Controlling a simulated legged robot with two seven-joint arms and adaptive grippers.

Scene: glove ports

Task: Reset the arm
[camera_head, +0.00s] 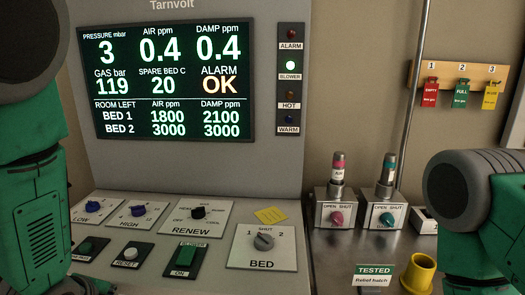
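My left arm (40,225) stands at the left edge, with green links and a dark joint at the top. My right arm (488,210) comes in at the right edge, with a dark rounded joint and green links. Neither gripper shows in this view, so whether they are open or shut is hidden. A panel button labelled RESET (127,254) sits on the sloped console, to the right of my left arm and apart from it.
The console has a BED knob (264,241) and RENEW knob (198,212). Two valve boxes (336,214) (386,215) and a yellow cup (420,270) stand right. Tags (461,93) hang behind.

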